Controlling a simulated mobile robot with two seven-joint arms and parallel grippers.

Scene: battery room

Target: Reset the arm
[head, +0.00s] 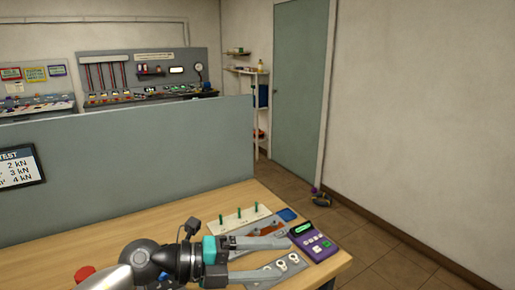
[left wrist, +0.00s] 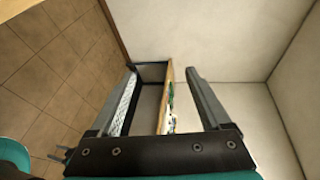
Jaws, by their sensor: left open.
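My left gripper (head: 284,253) reaches in from the lower left over the wooden table (head: 130,228). Its two long grey fingers are spread apart and point right, with nothing seen held between them. The fingers partly cover a flat grey plate with white ring-like pieces (head: 293,262) and a brown strip beside it. In the left wrist view the gripper (left wrist: 162,76) also shows with its fingers well apart. A narrow strip of wood with small items is seen beyond the gap. My right gripper is in neither view.
A purple handheld device (head: 314,241) lies at the table's right end, close to the fingertips. A grey partition (head: 150,160) borders the table's back. Tiled floor (head: 375,250) is clear at right.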

